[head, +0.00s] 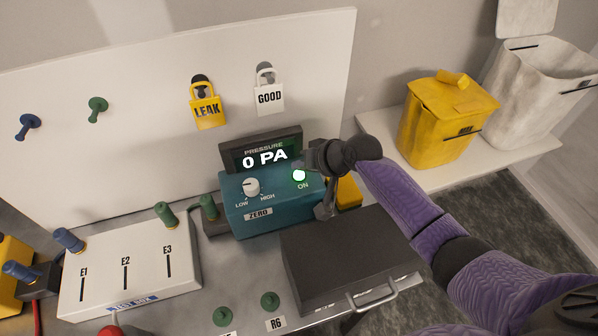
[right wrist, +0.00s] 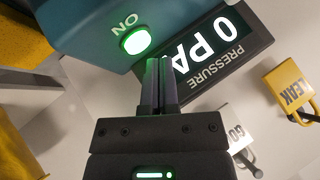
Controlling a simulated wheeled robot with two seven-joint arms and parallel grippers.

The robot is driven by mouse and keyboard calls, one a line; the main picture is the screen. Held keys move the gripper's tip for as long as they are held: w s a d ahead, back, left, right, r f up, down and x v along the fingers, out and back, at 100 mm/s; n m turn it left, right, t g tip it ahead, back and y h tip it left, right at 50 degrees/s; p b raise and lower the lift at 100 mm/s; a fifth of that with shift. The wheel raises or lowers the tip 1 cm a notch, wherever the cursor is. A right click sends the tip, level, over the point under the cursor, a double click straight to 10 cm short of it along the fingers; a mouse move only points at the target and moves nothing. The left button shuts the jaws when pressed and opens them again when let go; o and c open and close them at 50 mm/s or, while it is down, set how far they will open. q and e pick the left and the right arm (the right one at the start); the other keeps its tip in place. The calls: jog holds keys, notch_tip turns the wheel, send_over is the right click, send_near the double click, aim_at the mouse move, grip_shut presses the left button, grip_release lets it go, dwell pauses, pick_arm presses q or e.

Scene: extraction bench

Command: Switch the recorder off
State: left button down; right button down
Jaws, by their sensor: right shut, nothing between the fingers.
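A teal box (head: 272,212) stands on the bench with a dark pressure display (head: 260,152) on top that reads 0 PA. In the right wrist view the lit button (right wrist: 135,40) and the display (right wrist: 222,45) show upside down. My right gripper (right wrist: 158,68) is shut and empty. Its fingertips are just beside the button, in front of the display; I cannot tell whether they touch the box. My left gripper is out of view.
A dark box with a handle (head: 350,255) sits right in front of the teal box. A white box marked E1, E2, E3 (head: 130,270) is at left. LEAK (head: 207,112) and GOOD (head: 270,98) tags hang on the white board. A yellow bin (head: 440,125) stands at right.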

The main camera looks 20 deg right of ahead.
aim_at(302, 176)
jog(key=shift+f, duration=0.15)
jog(key=shift+f, duration=0.3)
jog(key=shift+f+b, duration=0.4)
dwell(0.6)
dwell(0.3)
jog(key=shift+r+p, duration=0.85)
jog(key=shift+p, duration=0.05)
notch_tip(302, 176, up, 5)
jog(key=p, duration=0.5)
jog(key=shift+r, duration=0.15)
